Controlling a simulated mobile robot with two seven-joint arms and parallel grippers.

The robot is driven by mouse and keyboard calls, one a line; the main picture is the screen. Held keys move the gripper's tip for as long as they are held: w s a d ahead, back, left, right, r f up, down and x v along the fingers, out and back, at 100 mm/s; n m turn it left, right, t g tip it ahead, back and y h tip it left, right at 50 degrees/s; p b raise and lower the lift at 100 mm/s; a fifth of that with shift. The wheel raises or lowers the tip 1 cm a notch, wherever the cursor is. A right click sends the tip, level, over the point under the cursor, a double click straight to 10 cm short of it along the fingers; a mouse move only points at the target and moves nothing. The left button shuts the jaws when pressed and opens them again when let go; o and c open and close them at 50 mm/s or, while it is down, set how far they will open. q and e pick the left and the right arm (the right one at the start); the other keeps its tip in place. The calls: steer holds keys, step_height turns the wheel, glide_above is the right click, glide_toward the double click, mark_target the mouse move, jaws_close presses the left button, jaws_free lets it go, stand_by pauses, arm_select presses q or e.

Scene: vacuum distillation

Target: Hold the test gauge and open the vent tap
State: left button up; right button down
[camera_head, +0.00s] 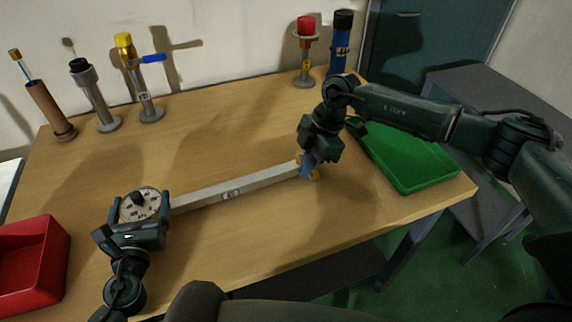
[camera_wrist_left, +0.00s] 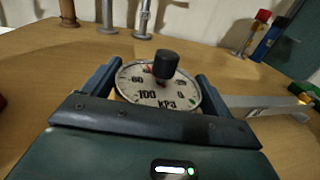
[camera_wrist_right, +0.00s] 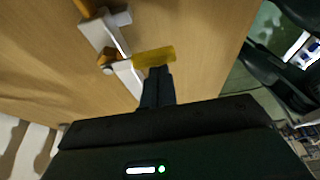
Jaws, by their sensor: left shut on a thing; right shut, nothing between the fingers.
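The test gauge (camera_head: 152,203) has a round white dial marked kPa and a black knob; it also shows in the left wrist view (camera_wrist_left: 155,92). My left gripper (camera_head: 138,222) is shut on it, one finger on each side. A long grey bar (camera_head: 235,187) runs from beside the gauge to the right. At its far end are yellow parts, which I take for the vent tap (camera_head: 316,175). In the right wrist view a yellow lever (camera_wrist_right: 155,56) lies across the fingertips of my right gripper (camera_wrist_right: 158,74). That gripper is shut and empty, at or very near the lever; contact is unclear.
A red bin (camera_head: 35,265) stands at the left and a green tray (camera_head: 410,155) at the right. Several upright fittings line the back, including a yellow-topped one with a blue lever (camera_head: 143,85) and a red-topped one (camera_head: 305,50).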

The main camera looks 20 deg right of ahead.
steer(key=shift+d+n, duration=0.3)
steer(key=shift+n, duration=0.3)
stand_by(0.3)
steer(key=shift+d+n+g, duration=0.5)
steer(key=shift+d+n, duration=0.15)
steer(key=shift+n, duration=0.55)
steer(key=d+n, duration=0.1)
steer(key=n+g+h, duration=0.1)
steer(key=n, duration=0.1)
steer(key=shift+w+d+n, duration=0.3)
steer(key=shift+w+d, duration=0.05)
steer(key=n, duration=0.1)
steer(key=w+d+n+h, duration=0.1)
steer(key=n, duration=0.1)
steer(key=shift+d+n+g, duration=0.2)
steer(key=shift+n+g, duration=0.1)
steer(key=shift+g, duration=0.1)
steer(key=w+n, duration=0.1)
steer(key=n, duration=0.1)
steer(key=w+d+n+h, duration=0.1)
steer(key=n, duration=0.1)
steer(key=shift+d, duration=0.1)
steer(key=shift+a, duration=0.85)
